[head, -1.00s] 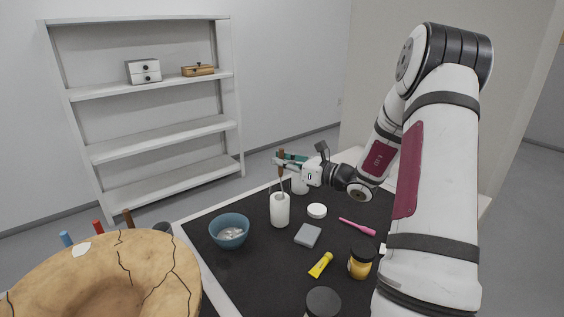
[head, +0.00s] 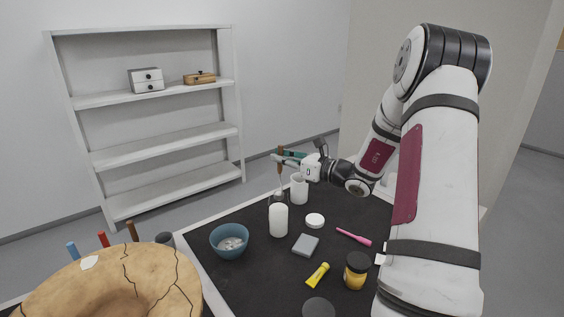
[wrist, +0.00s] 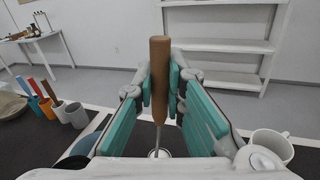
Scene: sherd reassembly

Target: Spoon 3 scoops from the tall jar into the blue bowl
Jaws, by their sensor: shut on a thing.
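My gripper (head: 281,158) is shut on the brown handle of a spoon (head: 279,168), which also stands upright between the teal fingers in the wrist view (wrist: 160,75). The thin shaft points down to the tall white jar (head: 278,222). The spoon's grey lower end shows at the jar's mouth; I cannot tell whether it is just above or still partly inside, or what it carries. The jar is mostly hidden below the spoon in the wrist view (wrist: 160,154). The blue bowl (head: 229,250) stands left of the jar, with pale bits inside.
A white mug (head: 299,190) stands behind the jar. A white lid (head: 315,220), grey block (head: 305,245), pink tool (head: 353,237), yellow tube (head: 317,275) and black-lidded jar (head: 356,272) lie to the right. A large cracked clay piece (head: 150,270) fills the front left.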

